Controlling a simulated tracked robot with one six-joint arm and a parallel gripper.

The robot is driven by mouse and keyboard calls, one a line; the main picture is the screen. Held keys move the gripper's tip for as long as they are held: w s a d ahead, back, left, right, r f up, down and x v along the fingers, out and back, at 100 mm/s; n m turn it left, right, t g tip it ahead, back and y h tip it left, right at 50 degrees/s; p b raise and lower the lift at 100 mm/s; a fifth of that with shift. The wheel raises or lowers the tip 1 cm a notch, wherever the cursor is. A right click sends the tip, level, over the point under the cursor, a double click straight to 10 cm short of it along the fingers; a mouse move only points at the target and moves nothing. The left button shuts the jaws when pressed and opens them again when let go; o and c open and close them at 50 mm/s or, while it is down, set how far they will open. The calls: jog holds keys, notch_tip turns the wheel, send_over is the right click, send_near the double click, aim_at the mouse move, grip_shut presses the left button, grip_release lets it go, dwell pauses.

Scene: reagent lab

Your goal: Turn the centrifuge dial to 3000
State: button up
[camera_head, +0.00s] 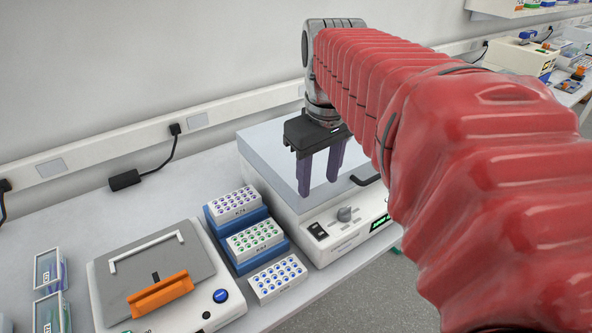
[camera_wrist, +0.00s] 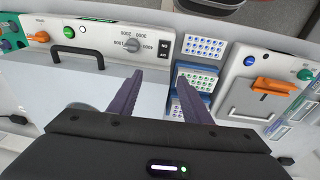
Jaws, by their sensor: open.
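The centrifuge (camera_head: 300,208) is a white box with a grey lid, standing on the bench. Its grey dial (camera_head: 344,214) sits on the front panel between a black switch (camera_head: 318,230) and a green-lit display (camera_head: 380,223). In the wrist view the dial (camera_wrist: 132,45) appears upside down with printed numbers around it; its pointer setting is too small to read surely. My gripper (camera_head: 318,188) is open and empty, its two dark fingers pointing down above the lid, behind the dial and apart from it. It also shows in the wrist view (camera_wrist: 160,74).
A black lid handle (camera_head: 366,180) sits near the front edge, partly hidden by my red arm. Tube racks (camera_head: 256,240) stand to the left of the centrifuge. Farther left is a device with an orange clamp (camera_head: 160,293). Open floor (camera_head: 365,285) lies in front.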

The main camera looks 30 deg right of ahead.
jog(key=r+g, duration=0.2)
send_over(345, 209)
jog(key=shift+d+y, duration=0.1)
jog(key=shift+y, duration=0.3)
jog(key=shift+f, duration=0.15)
notch_tip(345, 209, down, 14)
jog(key=shift+r, duration=0.2)
dwell(0.3)
